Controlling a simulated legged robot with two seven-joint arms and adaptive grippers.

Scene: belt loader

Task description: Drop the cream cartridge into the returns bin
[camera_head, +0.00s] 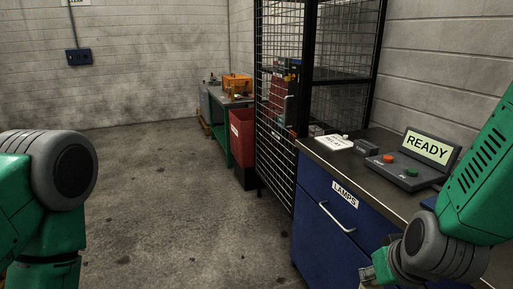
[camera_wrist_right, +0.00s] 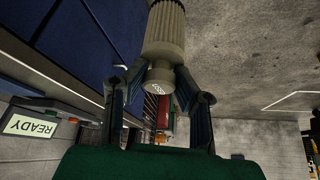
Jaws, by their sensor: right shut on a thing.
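The cream cartridge (camera_wrist_right: 164,35) is a ribbed, dull beige cylinder with a smooth narrower end in the right wrist view. My right gripper (camera_wrist_right: 160,75) is shut on it, with one finger on each side near the narrow end. In the head view my right gripper (camera_head: 376,272) is low at the right, in front of the blue cabinet; the cartridge cannot be made out there. A red bin with a white label (camera_head: 242,141) stands on the floor beyond the cage; its label is too small to read. My left gripper is out of view.
A blue cabinet marked LAMPS (camera_head: 328,218) stands at the right, carrying a console reading READY (camera_head: 427,147) and a white sign (camera_head: 334,144). A black mesh cage (camera_head: 278,110) stands behind it. A green workbench (camera_head: 222,127) is farther back. The floor at centre-left is clear.

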